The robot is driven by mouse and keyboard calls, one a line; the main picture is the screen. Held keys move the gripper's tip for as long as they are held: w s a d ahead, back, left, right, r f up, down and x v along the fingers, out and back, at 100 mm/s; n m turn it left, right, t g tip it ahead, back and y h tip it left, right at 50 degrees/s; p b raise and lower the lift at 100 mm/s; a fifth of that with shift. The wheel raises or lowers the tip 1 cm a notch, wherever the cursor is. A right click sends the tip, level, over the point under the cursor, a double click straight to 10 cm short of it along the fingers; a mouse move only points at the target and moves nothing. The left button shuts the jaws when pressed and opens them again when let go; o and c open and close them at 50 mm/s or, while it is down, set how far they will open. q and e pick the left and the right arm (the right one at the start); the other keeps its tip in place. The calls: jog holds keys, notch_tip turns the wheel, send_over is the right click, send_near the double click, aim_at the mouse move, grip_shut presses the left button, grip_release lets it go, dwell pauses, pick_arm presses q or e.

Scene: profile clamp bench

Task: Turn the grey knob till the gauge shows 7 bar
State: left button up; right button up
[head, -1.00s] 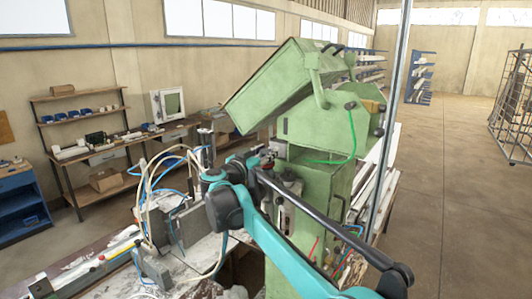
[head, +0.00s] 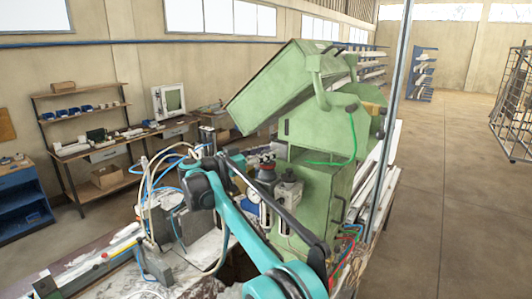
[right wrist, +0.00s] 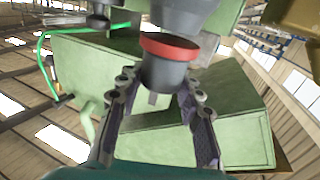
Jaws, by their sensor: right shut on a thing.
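The grey knob (right wrist: 165,74), dark with a red ring at one end, is between the two fingers of my right gripper (right wrist: 158,88) in the right wrist view. The fingers stand on either side of it and are shut on it. In the head view a red-and-dark top (head: 266,159) shows on the air unit beside the green machine, with my right arm reaching to it. The gauge (head: 253,195) is a small pale dial below, partly behind my arm; its reading is too small to tell. My left gripper is not in view.
The green machine (head: 320,190) stands just right of the air unit, with its hood tilted up. Pale and blue hoses (head: 150,185) loop on the left over the cluttered bench. A shelf bench (head: 90,150) stands along the back wall.

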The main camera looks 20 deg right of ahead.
jog(key=shift+d, duration=0.1)
jog(key=o, duration=1.2)
jog(key=shift+w+d+f, duration=0.1)
jog(key=shift+d+f, duration=0.05)
jog(key=shift+d, duration=0.1)
jog(key=a, duration=0.4)
jog(key=s+a, duration=0.1)
jog(key=a, duration=0.2)
jog(key=s+a, duration=0.1)
jog(key=a, duration=0.3)
jog(key=shift+s+a, duration=0.15)
jog(key=shift+a, duration=0.2)
